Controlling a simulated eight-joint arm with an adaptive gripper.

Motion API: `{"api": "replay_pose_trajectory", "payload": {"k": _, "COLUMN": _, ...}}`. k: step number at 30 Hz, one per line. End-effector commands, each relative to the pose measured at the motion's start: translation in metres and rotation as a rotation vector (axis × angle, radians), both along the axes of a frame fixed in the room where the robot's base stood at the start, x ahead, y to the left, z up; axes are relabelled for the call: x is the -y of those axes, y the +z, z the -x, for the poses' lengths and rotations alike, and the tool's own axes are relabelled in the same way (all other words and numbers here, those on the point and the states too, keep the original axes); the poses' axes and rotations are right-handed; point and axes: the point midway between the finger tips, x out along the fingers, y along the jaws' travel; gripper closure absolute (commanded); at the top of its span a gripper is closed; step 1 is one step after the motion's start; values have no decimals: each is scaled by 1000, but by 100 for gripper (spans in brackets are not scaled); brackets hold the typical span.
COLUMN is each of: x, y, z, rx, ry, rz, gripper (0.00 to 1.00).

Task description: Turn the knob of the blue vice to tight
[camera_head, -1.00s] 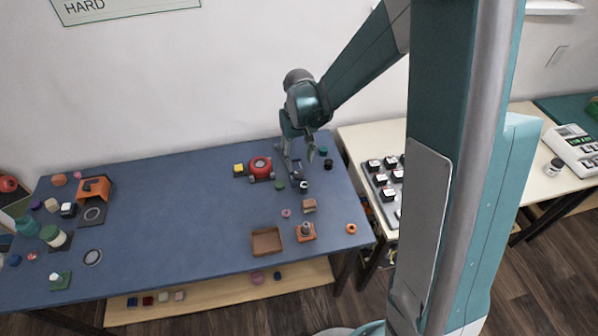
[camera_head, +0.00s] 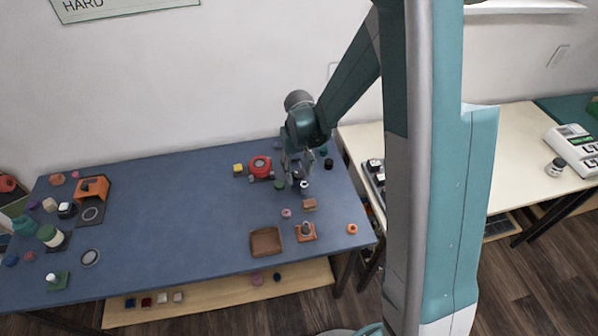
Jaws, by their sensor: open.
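A small dark, bluish object with a pale round end (camera_head: 304,185) stands at the right part of the blue table; it looks like the blue vice with its knob, but it is too small to be sure. My gripper (camera_head: 297,174) points down over it with its fingers apart. The fingers hide part of the object, and I cannot tell whether they touch it. No marking of tight or loose can be read.
A red round device (camera_head: 260,166) stands left of my gripper, with a green piece (camera_head: 280,184) between. A brown tray (camera_head: 265,241) and an orange-based post (camera_head: 306,232) are nearer the front. The blue table's (camera_head: 175,210) middle is clear.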

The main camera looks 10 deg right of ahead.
Motion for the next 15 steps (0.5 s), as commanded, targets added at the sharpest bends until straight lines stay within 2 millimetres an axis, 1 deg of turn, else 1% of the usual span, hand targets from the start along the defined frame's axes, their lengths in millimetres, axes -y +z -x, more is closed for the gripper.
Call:
{"api": "replay_pose_trajectory", "payload": {"k": 5, "x": 0, "y": 0, "z": 0, "rx": 0, "ry": 0, "rz": 0, "gripper": 59}}
{"api": "replay_pose_trajectory", "payload": {"k": 6, "x": 0, "y": 0, "z": 0, "rx": 0, "ry": 0, "rz": 0, "gripper": 60}}
{"api": "replay_pose_trajectory", "payload": {"k": 12, "x": 0, "y": 0, "z": 0, "rx": 0, "ry": 0, "rz": 0, "gripper": 86}}
{"api": "replay_pose_trajectory", "payload": {"k": 15, "x": 0, "y": 0, "z": 0, "rx": 0, "ry": 0, "rz": 0, "gripper": 86}}
